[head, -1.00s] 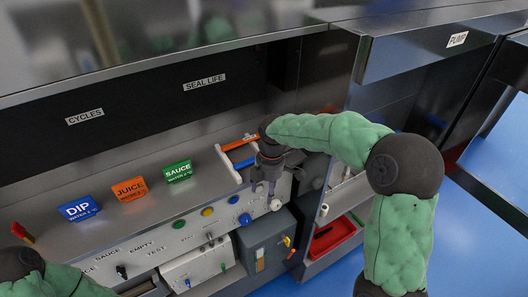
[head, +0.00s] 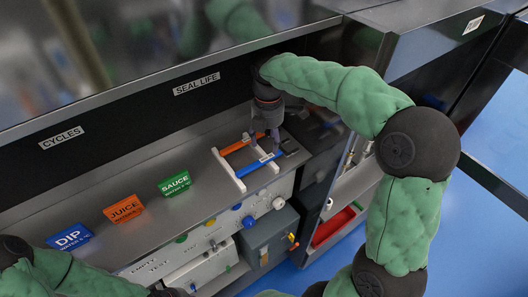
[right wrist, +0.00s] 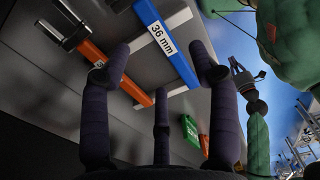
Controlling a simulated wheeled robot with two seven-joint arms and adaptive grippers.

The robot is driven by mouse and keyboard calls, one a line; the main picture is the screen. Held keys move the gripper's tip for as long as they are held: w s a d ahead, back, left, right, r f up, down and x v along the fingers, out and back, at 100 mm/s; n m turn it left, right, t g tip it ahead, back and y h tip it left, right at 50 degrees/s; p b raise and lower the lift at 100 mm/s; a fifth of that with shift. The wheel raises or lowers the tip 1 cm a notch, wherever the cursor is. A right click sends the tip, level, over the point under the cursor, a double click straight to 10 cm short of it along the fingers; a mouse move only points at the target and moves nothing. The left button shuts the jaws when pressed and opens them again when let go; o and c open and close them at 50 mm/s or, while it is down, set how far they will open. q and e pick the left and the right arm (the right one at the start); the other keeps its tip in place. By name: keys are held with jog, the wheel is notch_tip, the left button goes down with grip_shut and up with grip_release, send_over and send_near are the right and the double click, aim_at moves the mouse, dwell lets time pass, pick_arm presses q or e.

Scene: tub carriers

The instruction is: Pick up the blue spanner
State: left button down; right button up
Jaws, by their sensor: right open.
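The blue spanner (head: 258,165) lies across a white rack (head: 229,172) on the counter, in front of the orange spanner (head: 236,146). In the right wrist view the blue spanner (right wrist: 178,58) bears a "36 mm" label, and the orange spanner (right wrist: 112,72) lies beside it. My right gripper (head: 266,143) points down above the right part of the rack, close to the blue spanner. Its fingers (right wrist: 162,68) are spread with nothing between them; contact with the spanner cannot be made out. My left gripper (right wrist: 240,72) shows small in the right wrist view.
Blue DIP (head: 70,237), orange JUICE (head: 124,209) and green SAUCE (head: 174,184) signs stand on the counter left of the rack. A dark panel (head: 130,117) rises behind. Knobs line the front face. A red tray (head: 333,228) sits low at right.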

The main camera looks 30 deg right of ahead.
aim_at(267, 155)
jog(key=shift+s+f, duration=0.35)
jog(key=shift+f, duration=0.4)
jog(key=f, duration=0.2)
jog(key=w+f, duration=0.1)
jog(key=f, duration=0.1)
jog(key=shift+w+d+f, duration=0.1)
jog(key=shift+d+f, duration=0.05)
jog(key=shift+f, duration=0.25)
jog(key=shift+c, duration=0.3)
grip_shut()
